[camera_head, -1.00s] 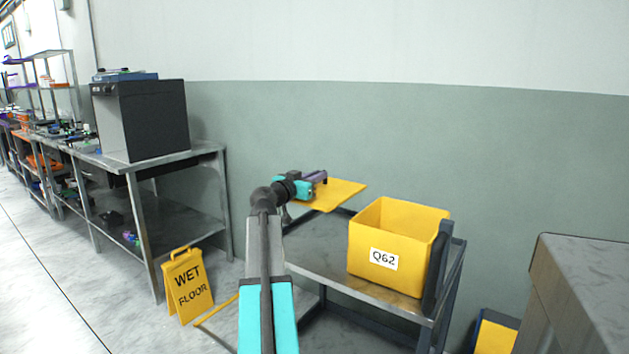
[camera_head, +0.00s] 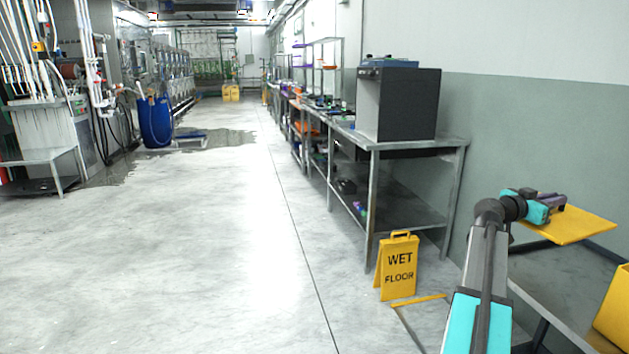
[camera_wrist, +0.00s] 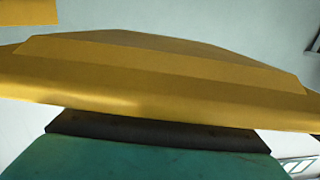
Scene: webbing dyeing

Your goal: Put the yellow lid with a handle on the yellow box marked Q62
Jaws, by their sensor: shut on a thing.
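My gripper (camera_head: 552,202) is shut on the yellow lid (camera_head: 578,226) and holds it up at the right of the head view, over the far part of the cart. The lid is a flat plate; its handle is hidden at the jaws. The lid also spans the wrist view (camera_wrist: 150,85), above a dark finger. The yellow box (camera_head: 614,312) stands on the cart at the right edge of the head view, largely cut off, with its Q62 label out of view. The lid is apart from the box, to its left and higher.
The grey metal cart (camera_head: 560,283) stands by the wall. A yellow wet floor sign (camera_head: 399,268) stands left of it, with a yellow strip on the floor. A metal workbench (camera_head: 415,150) bears a dark cabinet (camera_head: 410,105). The aisle floor (camera_head: 220,240) at left is open.

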